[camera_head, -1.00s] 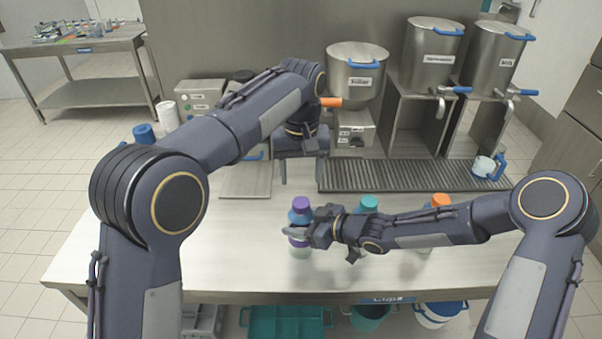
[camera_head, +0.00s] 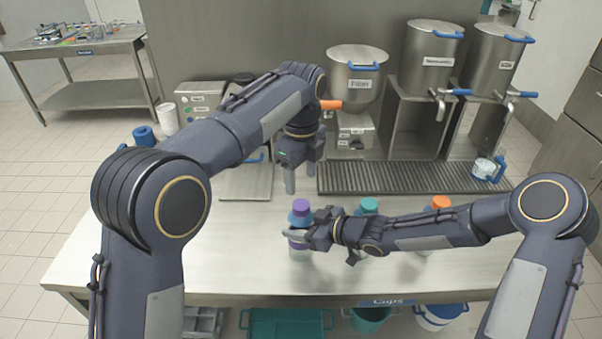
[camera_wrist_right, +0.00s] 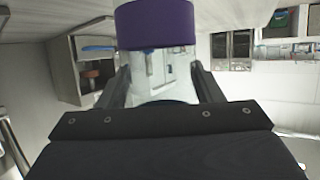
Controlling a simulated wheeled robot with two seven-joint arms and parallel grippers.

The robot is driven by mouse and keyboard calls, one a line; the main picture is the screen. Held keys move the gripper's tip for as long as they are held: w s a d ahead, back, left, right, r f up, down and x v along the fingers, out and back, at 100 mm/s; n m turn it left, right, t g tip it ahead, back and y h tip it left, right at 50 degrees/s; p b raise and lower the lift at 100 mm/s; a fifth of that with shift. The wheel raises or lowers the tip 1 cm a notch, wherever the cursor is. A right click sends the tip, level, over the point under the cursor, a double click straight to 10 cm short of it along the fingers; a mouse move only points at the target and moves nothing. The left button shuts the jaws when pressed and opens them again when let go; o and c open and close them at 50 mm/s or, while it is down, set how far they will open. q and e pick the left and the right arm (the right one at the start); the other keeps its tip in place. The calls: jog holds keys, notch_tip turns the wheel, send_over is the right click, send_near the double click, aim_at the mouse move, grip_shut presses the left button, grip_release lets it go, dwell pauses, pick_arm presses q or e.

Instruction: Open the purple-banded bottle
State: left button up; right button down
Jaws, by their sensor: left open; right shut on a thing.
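The purple-banded bottle (camera_head: 299,219) stands upright near the middle of the table, with its purple cap (camera_head: 301,206) on. My right gripper (camera_head: 293,236) is shut on its body from the right, below the cap. In the right wrist view the clear bottle body (camera_wrist_right: 165,85) is between the two fingers, and the purple cap (camera_wrist_right: 155,25) is above them. My left gripper (camera_head: 300,180) is open and empty, with its fingers pointing down. It is higher in the picture than the cap and apart from it.
A teal-capped bottle (camera_head: 369,205) and an orange-capped bottle (camera_head: 441,203) stand to the right, partly behind my right arm. A ribbed drip tray (camera_head: 400,177) and steel tanks (camera_head: 432,50) are at the back. The table's front left is clear.

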aim_at(301, 204)
pick_arm(q)
jog(key=shift+f+m, duration=0.1)
jog(key=shift+m, duration=0.5)
jog(key=shift+f, duration=3.9)
